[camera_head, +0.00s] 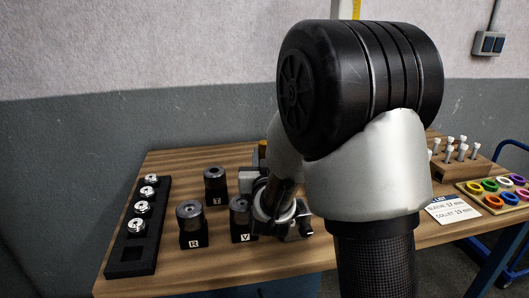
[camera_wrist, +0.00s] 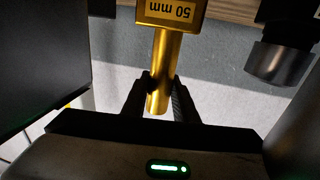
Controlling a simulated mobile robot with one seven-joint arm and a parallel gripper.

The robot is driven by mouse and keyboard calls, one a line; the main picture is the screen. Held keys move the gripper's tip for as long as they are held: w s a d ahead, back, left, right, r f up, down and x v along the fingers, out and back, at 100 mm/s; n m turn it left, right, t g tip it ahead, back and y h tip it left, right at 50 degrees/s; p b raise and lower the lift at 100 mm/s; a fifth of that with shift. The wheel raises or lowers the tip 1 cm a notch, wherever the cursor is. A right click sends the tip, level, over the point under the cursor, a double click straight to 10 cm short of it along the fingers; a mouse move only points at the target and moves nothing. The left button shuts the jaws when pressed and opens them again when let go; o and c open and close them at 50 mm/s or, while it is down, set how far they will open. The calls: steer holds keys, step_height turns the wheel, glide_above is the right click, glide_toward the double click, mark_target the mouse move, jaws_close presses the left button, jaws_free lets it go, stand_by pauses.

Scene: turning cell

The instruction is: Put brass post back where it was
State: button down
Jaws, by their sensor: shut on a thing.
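The brass post (camera_wrist: 165,60) shows in the wrist view as a gold cylinder joined to a gold block (camera_wrist: 170,14) marked "50 mm", which reads upside down. My gripper (camera_wrist: 160,88) is shut on the cylinder, with one dark finger on each side. The block end is cut off by the top edge of the picture. In the head view my arm hides most of the gripper and the post.
Black holders marked R (camera_head: 192,240), T (camera_head: 215,188) and V (camera_head: 240,233) stand left of my arm. A black tray (camera_head: 130,268) with several silver pieces lies at the table's left. On the right are a wooden pin rack (camera_head: 468,170), coloured rings (camera_head: 490,187) and a printed card (camera_head: 452,210).

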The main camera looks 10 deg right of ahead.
steer(key=shift+f+b, duration=0.35)
steer(key=shift+b, duration=0.55)
steer(key=c, duration=1.4)
jaws_free()
steer(key=shift+f, duration=0.2)
